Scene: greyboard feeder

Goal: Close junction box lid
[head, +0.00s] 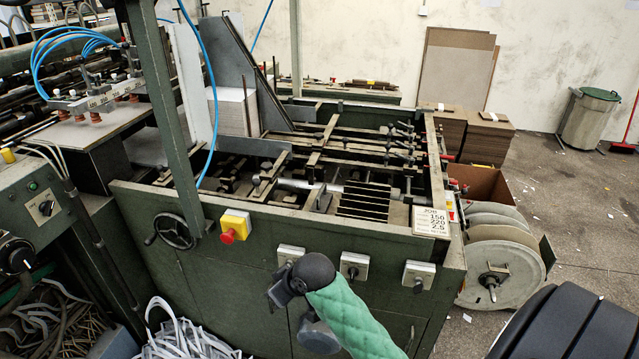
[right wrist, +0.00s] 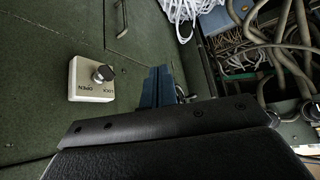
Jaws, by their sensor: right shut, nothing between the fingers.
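An open box full of cables, probably the junction box (right wrist: 236,72), is at the upper right of the right wrist view, with grey and blue wires inside. I cannot make out its lid clearly. In the head view a tangle of grey cables (head: 45,318) shows at the lower left, and I cannot tell whether it is the same box. My right gripper (right wrist: 158,72) is shut and empty in front of the green machine panel, apart from the box and to its left. In the head view my right arm reaches in from below; its fingers are hidden. My left gripper is out of view.
The green machine (head: 230,265) fills the middle, with a red stop button (head: 228,236) and knob switches on its front. One switch box (right wrist: 92,79) is left of my right gripper. White strips (head: 185,343) lie heaped at the bottom left. Open floor is at the right.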

